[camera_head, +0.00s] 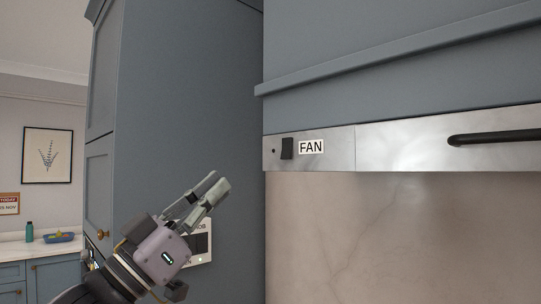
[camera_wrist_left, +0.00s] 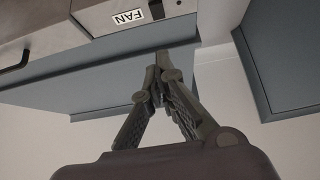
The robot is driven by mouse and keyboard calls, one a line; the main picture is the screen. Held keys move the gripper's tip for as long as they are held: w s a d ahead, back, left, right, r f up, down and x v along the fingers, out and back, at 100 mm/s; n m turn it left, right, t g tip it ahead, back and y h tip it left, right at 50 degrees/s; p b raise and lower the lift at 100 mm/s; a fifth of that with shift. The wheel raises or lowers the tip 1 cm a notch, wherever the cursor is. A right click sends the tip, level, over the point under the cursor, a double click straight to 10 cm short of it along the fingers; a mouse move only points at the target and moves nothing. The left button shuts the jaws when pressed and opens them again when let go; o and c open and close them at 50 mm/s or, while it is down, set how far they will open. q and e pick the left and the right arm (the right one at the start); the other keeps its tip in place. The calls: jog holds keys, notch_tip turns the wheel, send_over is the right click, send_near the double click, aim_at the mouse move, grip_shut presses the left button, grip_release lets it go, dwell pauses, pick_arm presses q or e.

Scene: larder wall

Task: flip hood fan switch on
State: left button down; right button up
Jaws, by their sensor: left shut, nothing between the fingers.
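The hood fan switch (camera_head: 287,148) is a small black rocker on the steel hood strip (camera_head: 400,145), just left of a white FAN label (camera_head: 311,147). In the left wrist view the switch (camera_wrist_left: 157,9) shows at the top, beside the FAN label (camera_wrist_left: 128,17). My left gripper (camera_head: 217,186) is shut and empty, below and to the left of the switch, apart from it. In the left wrist view its fingertips (camera_wrist_left: 162,60) meet below the switch. I cannot tell which way the rocker is set. My right gripper is not in view.
A black bar handle (camera_head: 494,137) sticks out from the hood strip at the right. A tall blue cabinet (camera_head: 185,110) stands left of the hood. A white wall panel (camera_head: 200,240) is partly hidden behind my left gripper. Below the hood is a bare marble backsplash (camera_head: 400,240).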

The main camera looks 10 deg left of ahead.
pick_arm(q)
jog(key=p, duration=0.6)
send_near(288, 141)
notch_tip(288, 141, up, 4)
jog(key=w+d+p, duration=0.1)
jog(key=w+d+f+p, duration=0.1)
jog(key=w, duration=0.1)
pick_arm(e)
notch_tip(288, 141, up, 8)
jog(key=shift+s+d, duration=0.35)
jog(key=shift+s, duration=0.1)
